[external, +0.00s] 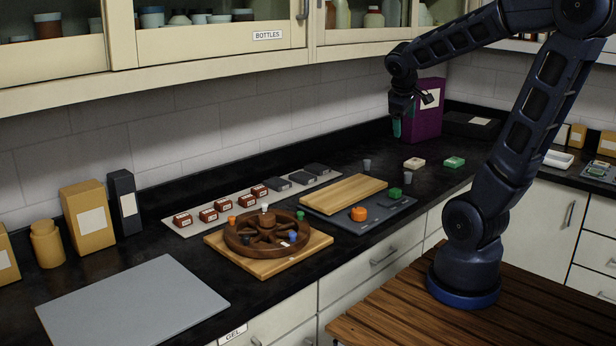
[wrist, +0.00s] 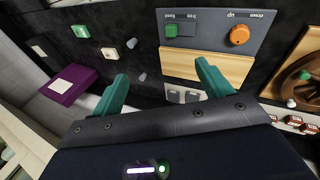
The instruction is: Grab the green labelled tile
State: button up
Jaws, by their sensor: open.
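The green labelled tile (external: 454,162) lies flat on the black counter, right of a cream tile (external: 414,163), with a pale label on top. In the wrist view the green tile (wrist: 81,31) is at the upper left, clear of the fingers. My gripper (external: 397,128) hangs above the counter near the purple box, left of the tile and apart from it. In the wrist view my gripper (wrist: 162,71) shows two teal fingers spread apart with nothing between them.
A purple box (external: 422,112) stands behind the tiles. Small grey cups (external: 407,177) stand nearby. A wooden wheel (external: 268,234) sits farther left.

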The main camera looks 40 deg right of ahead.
aim_at(455, 160)
jog(key=w+d+f+n+g+h, duration=0.1)
jog(key=w+d+f+n+h, duration=0.15)
jog(key=d, duration=0.75)
jog(key=w+d+f+n+g+h, duration=0.2)
jog(key=w+d+f, duration=0.15)
jog(key=d, duration=0.65)
jog(key=w+d+f+n+g+h, duration=0.1)
jog(key=w+d+f+n+h, duration=0.15)
jog(key=d, duration=0.75)
jog(key=d+f+n, duration=0.3)
jog(key=d+f, duration=0.3)
jog(key=d+f+n+h, duration=0.1)
jog(key=d+f+n, duration=0.2)
jog(key=d+f, duration=0.3)
jog(key=w+d+f+n+t, duration=0.1)
jog(key=d+f+n, duration=0.1)
jog(key=d+f, duration=0.4)
jog(key=shift+d+f+n+h, duration=0.3)
jog(key=shift+d+n, duration=0.1)
jog(key=shift+d, duration=0.35)
jog(key=x, duration=0.5)
jog(key=shift+d+f, duration=0.1)
jog(key=shift+d, duration=0.1)
jog(key=shift+w+r+x, duration=0.15)
jog(key=shift+x, duration=0.75)
jog(key=shift+w+r+x, duration=0.1)
jog(key=shift+x, duration=0.8)
jog(key=shift+w+r+x, duration=0.15)
jog(key=shift+x, duration=0.7)
jog(key=shift+d, duration=0.2)
